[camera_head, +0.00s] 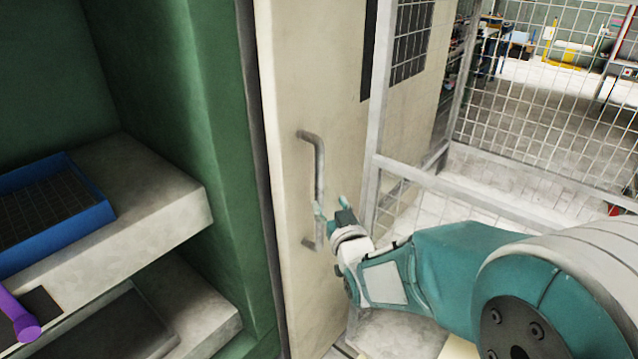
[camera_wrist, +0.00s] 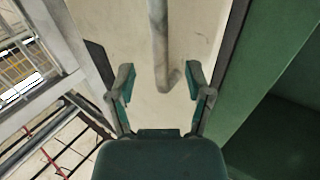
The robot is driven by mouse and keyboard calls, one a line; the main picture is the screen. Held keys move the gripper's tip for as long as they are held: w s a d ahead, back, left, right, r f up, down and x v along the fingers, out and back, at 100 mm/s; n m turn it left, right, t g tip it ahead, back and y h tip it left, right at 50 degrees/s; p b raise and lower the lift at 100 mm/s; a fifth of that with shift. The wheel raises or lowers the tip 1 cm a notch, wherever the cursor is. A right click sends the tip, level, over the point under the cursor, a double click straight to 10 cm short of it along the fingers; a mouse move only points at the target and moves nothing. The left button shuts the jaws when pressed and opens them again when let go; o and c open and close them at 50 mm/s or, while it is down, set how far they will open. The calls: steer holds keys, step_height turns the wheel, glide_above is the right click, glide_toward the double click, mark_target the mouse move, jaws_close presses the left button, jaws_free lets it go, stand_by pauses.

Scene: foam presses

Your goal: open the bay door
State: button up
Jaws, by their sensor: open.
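The bay door (camera_head: 283,120) is a cream panel standing beside the green press frame. It carries a grey bar handle (camera_head: 319,165), upright and bent in at both ends. My gripper (camera_head: 331,206) is at the lower part of the handle. In the wrist view my gripper (camera_wrist: 158,85) is open, with one finger on each side of the handle's lower end (camera_wrist: 160,50). Gaps show between the handle and both fingers there. The door's cream surface (camera_wrist: 190,25) lies behind the handle. Exact depth between fingers and handle is hard to tell.
A green press frame (camera_head: 165,90) stands left, with a blue tray (camera_head: 95,217) on a grey ledge and a purple cylinder (camera_head: 20,325) below it. A wire mesh fence (camera_head: 530,110) stands right of the door, close to my arm. Open floor shows beyond the mesh.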

mark_target(321, 187)
steer(key=x, duration=0.8)
steer(key=shift+w, duration=0.1)
jaws_close()
